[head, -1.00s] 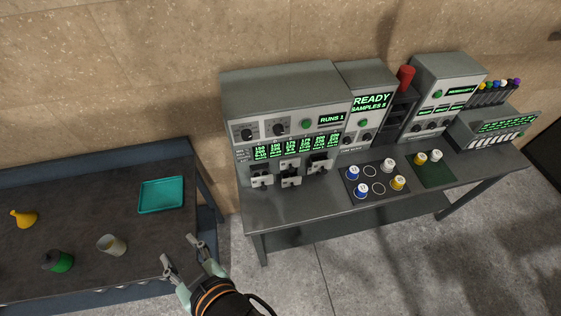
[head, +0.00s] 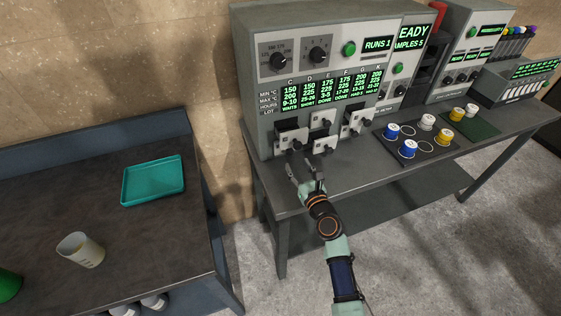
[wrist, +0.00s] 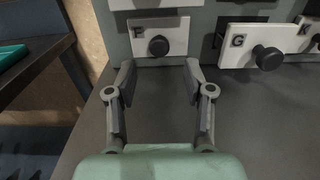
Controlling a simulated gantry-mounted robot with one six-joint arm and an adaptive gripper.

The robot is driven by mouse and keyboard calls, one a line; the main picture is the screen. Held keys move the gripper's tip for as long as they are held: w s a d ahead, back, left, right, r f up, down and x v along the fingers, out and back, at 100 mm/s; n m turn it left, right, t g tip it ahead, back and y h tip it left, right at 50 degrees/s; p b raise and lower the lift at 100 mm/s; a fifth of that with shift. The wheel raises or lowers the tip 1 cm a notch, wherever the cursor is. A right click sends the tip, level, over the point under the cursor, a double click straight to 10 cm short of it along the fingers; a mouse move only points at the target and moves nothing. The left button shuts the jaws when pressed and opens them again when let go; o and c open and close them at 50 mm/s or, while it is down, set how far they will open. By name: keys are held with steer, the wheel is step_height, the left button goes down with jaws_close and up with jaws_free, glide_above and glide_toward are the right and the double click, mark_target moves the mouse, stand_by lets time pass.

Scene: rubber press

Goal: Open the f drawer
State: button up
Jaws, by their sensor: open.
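The F drawer (wrist: 175,34) has a white front with a black F and a round dark knob (wrist: 158,46). It is at the top of the wrist view and looks close to the cabinet face. In the head view it appears to be the lower left drawer (head: 283,142) of the grey machine. My gripper (wrist: 160,72) is open and empty, with one finger to each side of the knob's line and the tips short of it. In the head view my gripper (head: 305,174) is low in front of the drawers, near the bench's front edge.
The G drawer (wrist: 241,57) and K drawer (wrist: 309,28) are to the right of F, with G standing out further. Another white front (wrist: 150,3) is above F. A side table with a teal tray (head: 124,198) is at left. The bench top below the drawers is clear.

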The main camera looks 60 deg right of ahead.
mark_target(291, 152)
steer(key=b+x, duration=0.4)
steer(key=x, duration=0.3)
steer(key=shift+w+d, duration=0.2)
steer(key=shift+w+r, duration=0.1)
jaws_close()
